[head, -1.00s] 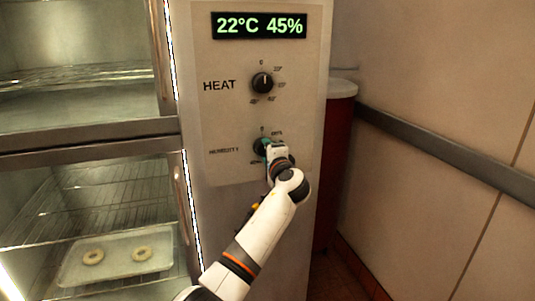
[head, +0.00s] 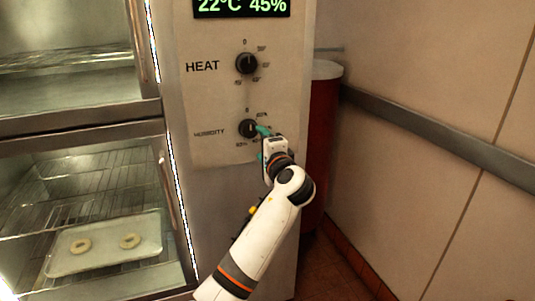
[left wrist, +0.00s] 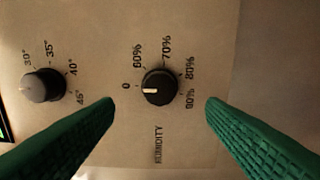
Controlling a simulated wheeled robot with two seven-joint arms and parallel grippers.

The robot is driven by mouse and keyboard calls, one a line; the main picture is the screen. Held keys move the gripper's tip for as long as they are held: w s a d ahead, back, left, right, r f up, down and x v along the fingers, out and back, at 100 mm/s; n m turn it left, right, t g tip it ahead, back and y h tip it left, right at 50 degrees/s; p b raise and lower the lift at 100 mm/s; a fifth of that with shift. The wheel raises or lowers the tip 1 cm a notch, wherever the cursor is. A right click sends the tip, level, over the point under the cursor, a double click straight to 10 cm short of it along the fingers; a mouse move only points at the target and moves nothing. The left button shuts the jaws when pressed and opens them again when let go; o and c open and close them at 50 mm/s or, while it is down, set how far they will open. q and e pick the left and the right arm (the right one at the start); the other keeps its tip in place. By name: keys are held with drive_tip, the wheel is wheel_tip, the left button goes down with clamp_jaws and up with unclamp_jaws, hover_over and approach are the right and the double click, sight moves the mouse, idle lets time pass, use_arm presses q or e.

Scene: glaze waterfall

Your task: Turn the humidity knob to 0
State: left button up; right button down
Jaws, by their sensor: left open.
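The black humidity knob (head: 248,128) is the lower knob on the cabinet's panel; it also shows in the left wrist view (left wrist: 160,87). There its white pointer mark points left, toward the printed 0. My left gripper (head: 262,143) is just in front of and to the lower right of the knob in the head view. In the left wrist view its green fingers (left wrist: 160,104) are spread wide with the knob between and beyond them, apart from both. My right gripper is not in view.
The HEAT knob (head: 246,63) sits above on the same panel. The display (head: 241,6) reads 22°C 45%. Glass doors are at left, with a tray (head: 85,262) holding two rings inside. A red bin (head: 322,150) and a tiled wall stand at right.

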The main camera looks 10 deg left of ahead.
use_arm(q)
drive_tip(key=v, duration=0.4)
drive_tip(key=shift+s, duration=0.1)
drive_tip(key=shift+f, duration=0.1)
